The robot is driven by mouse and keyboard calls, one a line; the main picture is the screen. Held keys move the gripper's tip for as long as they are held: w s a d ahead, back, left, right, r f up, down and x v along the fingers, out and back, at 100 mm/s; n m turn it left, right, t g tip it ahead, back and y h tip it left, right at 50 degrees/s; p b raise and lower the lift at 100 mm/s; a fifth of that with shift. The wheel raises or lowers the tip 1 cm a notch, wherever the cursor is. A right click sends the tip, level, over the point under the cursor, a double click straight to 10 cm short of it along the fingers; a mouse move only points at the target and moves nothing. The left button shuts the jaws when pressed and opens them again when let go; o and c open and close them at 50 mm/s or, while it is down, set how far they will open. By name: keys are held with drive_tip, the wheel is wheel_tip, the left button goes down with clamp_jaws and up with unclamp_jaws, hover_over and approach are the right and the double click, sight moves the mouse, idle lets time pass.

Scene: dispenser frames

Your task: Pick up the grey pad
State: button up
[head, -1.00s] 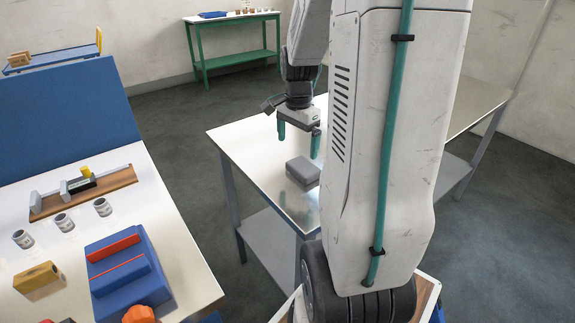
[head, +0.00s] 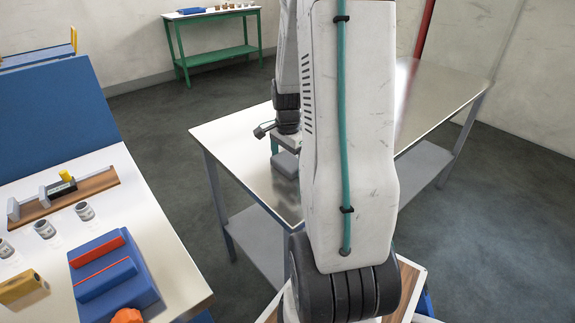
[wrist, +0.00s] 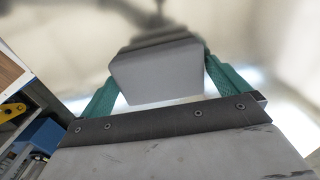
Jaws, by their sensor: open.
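The grey pad (head: 285,163) lies on the metal-topped table (head: 237,130), partly hidden by my arm in the head view. In the wrist view the grey pad (wrist: 158,72) sits between the two green fingers of my gripper (wrist: 155,78). The jaws are open, one finger at each side of the pad; whether they touch it I cannot tell. In the head view my gripper (head: 277,145) is low at the pad, with one green finger showing beside it and the other hidden.
A white table at left holds a blue block with red strips (head: 115,273), several small jars (head: 45,229), a yellow block (head: 22,287) and a wooden board with a slide (head: 65,197). A blue panel (head: 55,120) stands behind. A green table (head: 213,50) is at the back.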

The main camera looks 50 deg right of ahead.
sight(292, 160)
drive_tip(key=c, duration=0.7)
drive_tip(key=shift+r, duration=0.55)
drive_tip(key=r, duration=0.2)
drive_tip(key=shift+s+d+r, duration=0.3)
drive_tip(key=shift+s+d, duration=0.1)
drive_tip(key=s+d, duration=0.3)
drive_tip(key=s+d+r, duration=0.1)
drive_tip(key=s+d, duration=0.6)
drive_tip(key=shift+s+d+r, duration=0.15)
drive_tip(key=shift+d, duration=0.25)
drive_tip(key=o, duration=0.4)
drive_tip(key=c, duration=0.3)
